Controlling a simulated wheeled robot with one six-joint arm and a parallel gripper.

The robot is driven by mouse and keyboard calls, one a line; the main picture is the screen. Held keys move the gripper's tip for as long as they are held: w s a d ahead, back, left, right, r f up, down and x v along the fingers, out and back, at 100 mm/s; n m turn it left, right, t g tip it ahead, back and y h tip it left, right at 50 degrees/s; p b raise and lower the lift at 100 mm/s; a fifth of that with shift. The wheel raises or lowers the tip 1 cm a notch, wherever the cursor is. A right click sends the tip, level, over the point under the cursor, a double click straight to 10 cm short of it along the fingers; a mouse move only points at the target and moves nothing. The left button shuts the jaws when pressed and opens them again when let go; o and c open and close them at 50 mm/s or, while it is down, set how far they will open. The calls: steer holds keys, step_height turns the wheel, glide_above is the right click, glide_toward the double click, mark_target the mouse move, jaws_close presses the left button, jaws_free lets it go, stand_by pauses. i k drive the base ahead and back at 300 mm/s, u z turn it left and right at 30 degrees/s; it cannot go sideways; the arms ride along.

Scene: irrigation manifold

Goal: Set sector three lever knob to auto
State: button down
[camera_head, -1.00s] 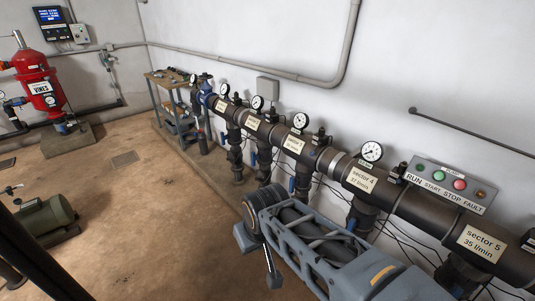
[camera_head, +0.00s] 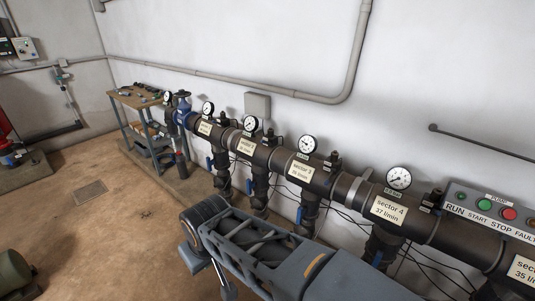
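The sector three label (camera_head: 300,170) sits on the dark horizontal manifold pipe, left of the sector 4 label (camera_head: 389,210). A round white gauge (camera_head: 308,145) stands above it. A small dark valve-top fitting (camera_head: 333,159) stands on the pipe just right of the label; its knob and setting are too small to read. A blue lever handle (camera_head: 299,214) hangs on the drop pipe below. My grey arm crosses the lower middle, in front of the lower pipes. I cannot make out my gripper's fingers, and nothing of mine touches the sector three fittings.
A pump panel (camera_head: 492,211) with a green and a red button is on the wall at right. A workbench (camera_head: 137,103) with tools stands at the far left end of the manifold. Thin cables hang below the pipe. The brown floor at left is largely clear around a drain grate (camera_head: 90,192).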

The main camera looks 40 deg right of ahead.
mark_target(333, 169)
steer(key=i, duration=3.8)
steer(key=z, duration=4.8)
